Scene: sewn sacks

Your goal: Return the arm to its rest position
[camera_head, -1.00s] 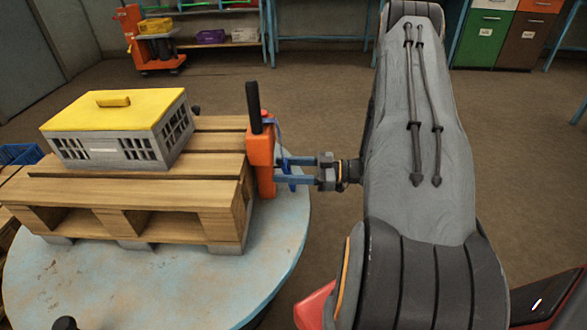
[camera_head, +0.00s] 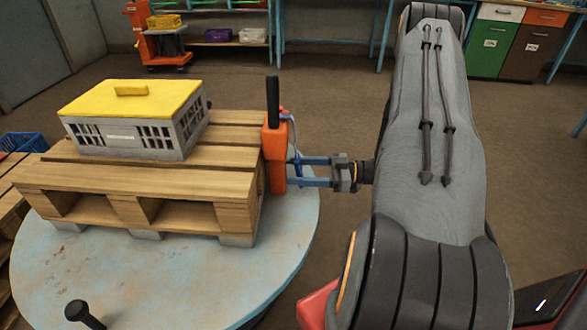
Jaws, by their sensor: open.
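My arm reaches forward on the right side of the head view, under a grey cover. My gripper (camera_head: 298,172) points left from it, with two blue fingers one above the other and a gap between them. The fingertips are close against the right side of an upright orange tool (camera_head: 275,160) with a black handle. I cannot tell whether they touch it. The tool is at the right edge of a wooden pallet (camera_head: 150,180). A blue cord hangs by the tool, near the fingers.
The pallet rests on a round, pale blue turntable (camera_head: 290,245). A grey crate (camera_head: 170,135) with a yellow lid stands on the pallet. A dark knob (camera_head: 85,313) sticks up at the front. An orange trolley (camera_head: 158,45) and cabinets (camera_head: 510,45) stand behind. Floor beyond the pallet is clear.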

